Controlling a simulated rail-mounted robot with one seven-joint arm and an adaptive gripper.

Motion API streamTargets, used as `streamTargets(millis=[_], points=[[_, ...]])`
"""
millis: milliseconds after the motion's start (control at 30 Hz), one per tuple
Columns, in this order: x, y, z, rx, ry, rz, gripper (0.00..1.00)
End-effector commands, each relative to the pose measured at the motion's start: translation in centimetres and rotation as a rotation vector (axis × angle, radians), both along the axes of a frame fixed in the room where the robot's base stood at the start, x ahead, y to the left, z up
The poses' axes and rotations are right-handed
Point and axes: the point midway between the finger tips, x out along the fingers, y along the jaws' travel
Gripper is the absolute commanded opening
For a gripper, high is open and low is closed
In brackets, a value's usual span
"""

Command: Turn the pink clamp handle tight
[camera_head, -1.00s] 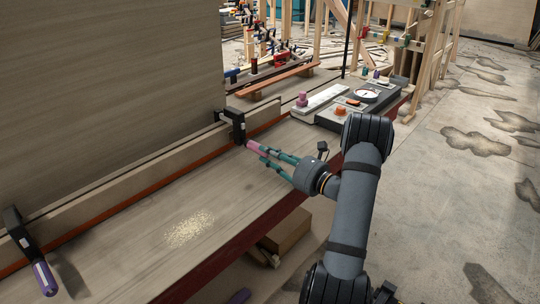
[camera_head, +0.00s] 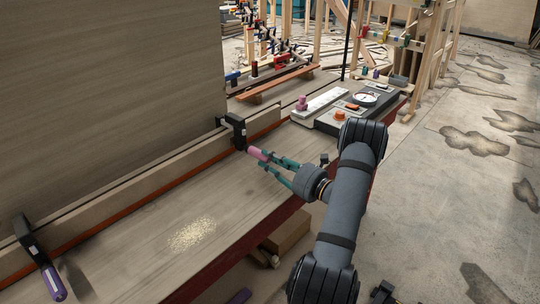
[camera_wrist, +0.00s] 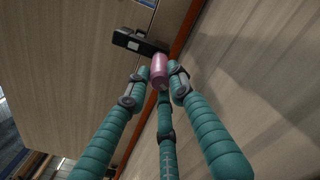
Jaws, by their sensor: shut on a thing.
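The pink clamp handle (camera_head: 257,154) sticks out from a black clamp (camera_head: 237,130) fixed on the wooden strip along the tall panel. My gripper (camera_head: 268,160) has teal fingers shut around the handle's outer part. In the wrist view the pink handle (camera_wrist: 159,69) sits between the fingertips of my gripper (camera_wrist: 158,80), with the black clamp body (camera_wrist: 140,42) just beyond it. The fingers partly cover the handle's end.
A second clamp with a purple handle (camera_head: 53,283) is at the lower left. A console with a dial (camera_head: 365,98) and an orange knob (camera_head: 340,115) stands behind my arm.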

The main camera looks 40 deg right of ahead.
Motion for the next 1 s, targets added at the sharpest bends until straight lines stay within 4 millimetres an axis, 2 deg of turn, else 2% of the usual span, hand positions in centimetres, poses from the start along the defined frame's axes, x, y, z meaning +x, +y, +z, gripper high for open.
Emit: streamTargets(millis=[1000], points=[[-0.13,0.29,-0.04,0.956,0.152,0.003,0.00]])
